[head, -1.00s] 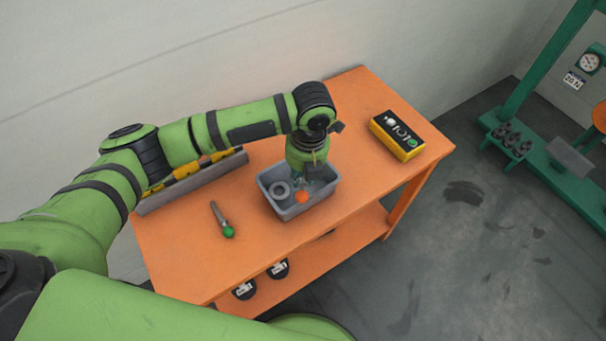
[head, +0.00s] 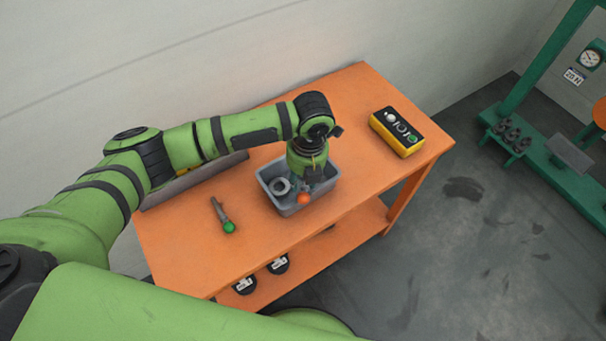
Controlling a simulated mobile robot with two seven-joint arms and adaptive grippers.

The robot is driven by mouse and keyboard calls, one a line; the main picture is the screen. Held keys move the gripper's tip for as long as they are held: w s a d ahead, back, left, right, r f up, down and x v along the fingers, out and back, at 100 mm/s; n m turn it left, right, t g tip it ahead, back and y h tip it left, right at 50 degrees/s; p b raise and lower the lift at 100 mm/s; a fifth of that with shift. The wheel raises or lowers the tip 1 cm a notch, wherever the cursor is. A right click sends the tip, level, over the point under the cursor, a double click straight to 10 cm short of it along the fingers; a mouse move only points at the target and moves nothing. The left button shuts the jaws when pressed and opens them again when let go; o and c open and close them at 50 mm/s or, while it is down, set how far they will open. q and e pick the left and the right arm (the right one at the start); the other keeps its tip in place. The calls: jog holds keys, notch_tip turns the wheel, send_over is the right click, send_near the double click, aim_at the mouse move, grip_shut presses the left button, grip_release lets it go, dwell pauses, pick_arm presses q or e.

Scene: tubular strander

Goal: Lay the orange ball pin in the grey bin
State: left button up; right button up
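The grey bin (head: 286,209) stands on the orange table, with a grey ring (head: 280,186) inside it. The orange ball pin shows its orange ball (head: 304,198) at the bin's front right part; its shank is mostly hidden. My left gripper (head: 302,190) points down over the bin, right at the orange ball pin. Its fingers are small and partly hidden by the wrist, so I cannot tell whether they are closed on the pin. My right gripper is not in view.
A pin with a green ball (head: 229,227) lies on the table (head: 185,250) left of the bin. A yellow and black button box (head: 397,133) stands at the right. A grey rack (head: 190,182) lies behind my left arm. Black spools (head: 277,265) sit on the lower shelf.

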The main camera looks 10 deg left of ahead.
pick_arm(q)
jog(key=shift+r, duration=0.15)
notch_tip(320, 180, up, 13)
jog(key=d+b, duration=0.1)
jog(key=b, duration=0.1)
jog(key=shift+b, duration=0.3)
